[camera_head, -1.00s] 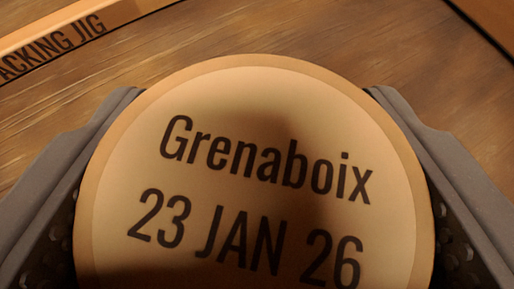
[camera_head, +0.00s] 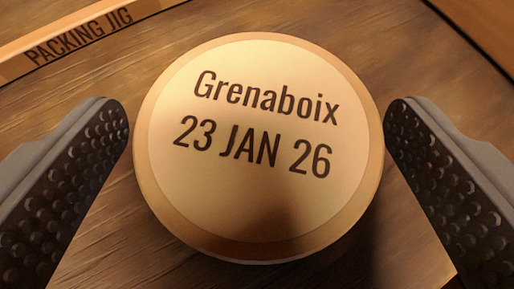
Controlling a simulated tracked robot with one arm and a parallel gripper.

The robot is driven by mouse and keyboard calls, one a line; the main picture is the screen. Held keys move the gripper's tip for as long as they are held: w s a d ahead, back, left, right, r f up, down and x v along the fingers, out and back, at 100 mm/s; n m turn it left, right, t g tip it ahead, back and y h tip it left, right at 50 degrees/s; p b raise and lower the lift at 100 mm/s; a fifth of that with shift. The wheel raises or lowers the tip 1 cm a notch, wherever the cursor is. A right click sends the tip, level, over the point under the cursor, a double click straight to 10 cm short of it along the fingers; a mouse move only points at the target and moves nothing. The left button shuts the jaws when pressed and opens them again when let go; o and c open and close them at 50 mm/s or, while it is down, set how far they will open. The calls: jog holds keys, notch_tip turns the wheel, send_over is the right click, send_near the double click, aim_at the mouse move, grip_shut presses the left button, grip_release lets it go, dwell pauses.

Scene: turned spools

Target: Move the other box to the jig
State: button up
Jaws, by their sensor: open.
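A round, pale box (camera_head: 262,205) with a flat lid stands upright on the wooden surface in the middle of the view. Its lid reads "Grenaboix 23 JAN 26". My gripper (camera_head: 257,140) is open, with one dark, studded jaw on each side of the box. Gaps show between the box and both jaws, and the jaws hold nothing. The packing jig (camera_head: 80,38) shows at the top left as a wooden edge lettered "PACKING JIG". The rest of the jig is out of view.
A wooden edge (camera_head: 475,25) runs across the top right corner. A pale patch (camera_head: 415,255) lies on the surface at the lower right, partly behind the right jaw. Bare wood (camera_head: 380,45) lies between the box and the edges.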

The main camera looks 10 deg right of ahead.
jog(key=v, duration=0.9)
jog(key=shift+s, duration=0.1)
jog(key=w+a+r+n+t, duration=0.1)
jog(key=a+r, duration=0.3)
jog(key=r, duration=1)
jog(key=a+r+t, duration=0.1)
jog(key=a+r, duration=0.3)
jog(key=r, duration=1.1)
jog(key=s+a+r, duration=0.4)
jog(key=r, duration=0.3)
jog(key=s+a+r+t+y, duration=0.1)
jog(key=s+a+r, duration=0.2)
jog(key=r, duration=0.4)
jog(key=s+a+r+n+y, duration=0.1)
jog(key=s+a+r, duration=0.3)
jog(key=s+r, duration=0.2)
notch_tip(320, 180, up, 2)
jog(key=shift+a, duration=0.3)
jog(key=shift+w, duration=0.1)
